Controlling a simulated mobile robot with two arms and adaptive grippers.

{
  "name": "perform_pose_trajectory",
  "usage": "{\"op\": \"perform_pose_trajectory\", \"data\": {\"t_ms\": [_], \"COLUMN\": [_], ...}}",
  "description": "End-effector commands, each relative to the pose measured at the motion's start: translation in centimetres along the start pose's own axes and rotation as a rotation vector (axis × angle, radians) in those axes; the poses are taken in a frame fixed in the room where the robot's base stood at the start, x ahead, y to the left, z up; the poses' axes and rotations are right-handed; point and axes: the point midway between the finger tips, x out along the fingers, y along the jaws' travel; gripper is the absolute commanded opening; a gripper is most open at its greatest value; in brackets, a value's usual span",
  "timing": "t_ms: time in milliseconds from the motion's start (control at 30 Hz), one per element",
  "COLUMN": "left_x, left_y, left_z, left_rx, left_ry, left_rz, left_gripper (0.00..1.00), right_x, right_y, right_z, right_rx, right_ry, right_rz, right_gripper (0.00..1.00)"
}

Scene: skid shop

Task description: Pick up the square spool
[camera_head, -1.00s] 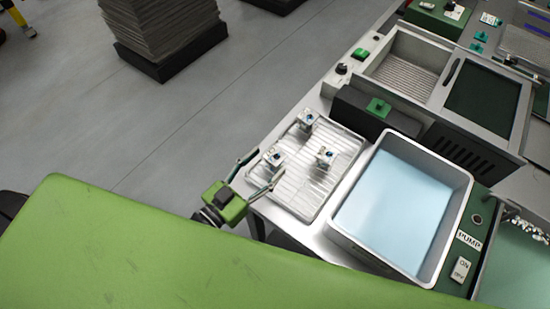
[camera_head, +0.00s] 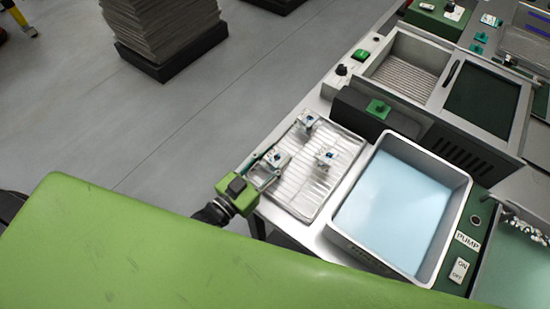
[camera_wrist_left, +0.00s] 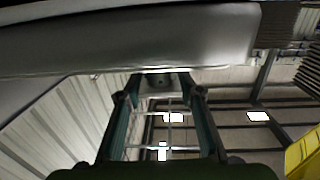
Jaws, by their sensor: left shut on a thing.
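Three small silver square pieces with dark blue centres stand on a ribbed metal tray (camera_head: 312,196). The left one, the square spool (camera_head: 278,156), is at the tray's left edge. My left gripper (camera_head: 266,167) reaches in from the left and is shut on it. In the left wrist view, the fingers (camera_wrist_left: 160,98) lie on either side of the pale spool (camera_wrist_left: 158,82). The other two pieces stand at the back (camera_head: 307,119) and to the right (camera_head: 327,156). I cannot tell whether the held spool still touches the tray. My right gripper is not in view.
A grey basin with a light blue floor (camera_head: 398,205) stands right of the tray. A pump panel (camera_head: 466,240) is at the right. Open grey floor lies to the left.

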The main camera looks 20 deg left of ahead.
Motion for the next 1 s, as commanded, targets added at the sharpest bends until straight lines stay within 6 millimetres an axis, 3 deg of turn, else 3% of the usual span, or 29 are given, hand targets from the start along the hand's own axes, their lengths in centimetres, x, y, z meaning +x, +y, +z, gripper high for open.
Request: {"op": "perform_pose_trajectory", "data": {"t_ms": [233, 367, 633, 800, 1000], "left_x": [0.0, 0.0, -4.9, -8.4, -10.9], "left_y": [0.0, 0.0, -2.5, -4.4, -5.8], "left_z": [-1.3, -3.4, -9.7, -10.8, -12.2], "left_rx": [0.0, 0.0, 0.005, 0.003, 0.001], "left_ry": [0.003, 0.005, -0.001, -0.004, -0.002], "left_rz": [-0.001, -0.001, 0.004, 0.003, 0.002], "left_gripper": [0.07, 0.07, 0.07, 0.07, 0.07], "right_x": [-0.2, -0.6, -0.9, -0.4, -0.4], "right_y": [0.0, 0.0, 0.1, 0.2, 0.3], "right_z": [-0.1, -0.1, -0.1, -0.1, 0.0], "right_rx": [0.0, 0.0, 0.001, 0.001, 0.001], "right_ry": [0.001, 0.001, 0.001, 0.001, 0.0], "right_rz": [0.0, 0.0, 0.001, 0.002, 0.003], "right_gripper": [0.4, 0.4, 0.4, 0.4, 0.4]}}
